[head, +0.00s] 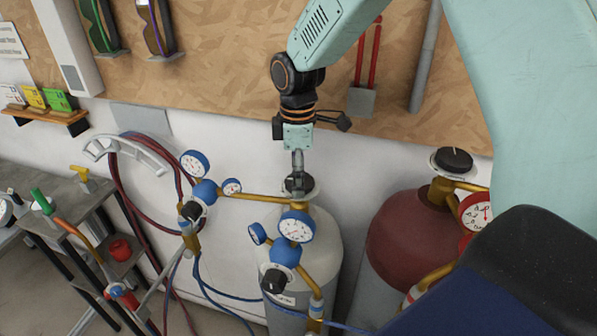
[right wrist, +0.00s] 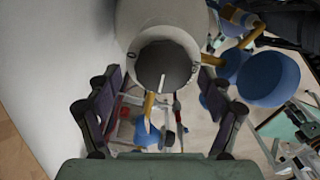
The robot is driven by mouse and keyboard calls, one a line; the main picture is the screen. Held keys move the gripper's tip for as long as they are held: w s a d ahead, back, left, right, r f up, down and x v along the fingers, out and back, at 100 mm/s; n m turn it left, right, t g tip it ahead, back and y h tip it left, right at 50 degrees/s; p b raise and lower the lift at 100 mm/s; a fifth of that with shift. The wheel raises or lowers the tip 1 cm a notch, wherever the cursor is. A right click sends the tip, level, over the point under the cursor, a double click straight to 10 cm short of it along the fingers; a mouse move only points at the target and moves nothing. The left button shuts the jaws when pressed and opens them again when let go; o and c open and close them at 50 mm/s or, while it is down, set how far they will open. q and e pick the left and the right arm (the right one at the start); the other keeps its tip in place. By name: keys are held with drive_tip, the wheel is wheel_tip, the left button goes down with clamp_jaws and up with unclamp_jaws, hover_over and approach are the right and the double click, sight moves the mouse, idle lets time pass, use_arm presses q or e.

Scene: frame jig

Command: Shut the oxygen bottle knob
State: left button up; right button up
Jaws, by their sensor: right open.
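The grey-white bottle (head: 322,240) with blue-rimmed gauges stands at the centre of the head view. Its dark knob (head: 299,186) sits on top. My right gripper (head: 298,163) points down right above this knob, and its fingers partly cover it. In the right wrist view the knob (right wrist: 165,68) is a dark round disc with a white line, inside a pale collar. The open fingers of my right gripper (right wrist: 162,85) stand on either side of it. I cannot tell whether they touch it. My left gripper is not in view.
A dark red bottle (head: 408,240) with its own black knob (head: 454,160) stands to the right. Blue gauges (head: 296,227) and brass pipes surround the grey bottle. A wooden board (head: 220,80) covers the wall behind. A metal table (head: 60,205) with torches is at left.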

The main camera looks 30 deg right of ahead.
drive_tip(key=shift+s+a, duration=0.15)
drive_tip(key=shift+a, duration=0.05)
drive_tip(key=shift+s+r, duration=0.15)
drive_tip(key=shift+s, duration=0.1)
drive_tip(key=shift+c, duration=0.9)
drive_tip(key=shift+w+d, duration=0.25)
drive_tip(key=shift+d, duration=0.05)
drive_tip(key=c, duration=0.4)
drive_tip(key=shift+a, duration=0.1)
drive_tip(key=c, duration=0.6)
drive_tip(key=shift+o, duration=0.2)
drive_tip(key=shift+m, duration=0.3)
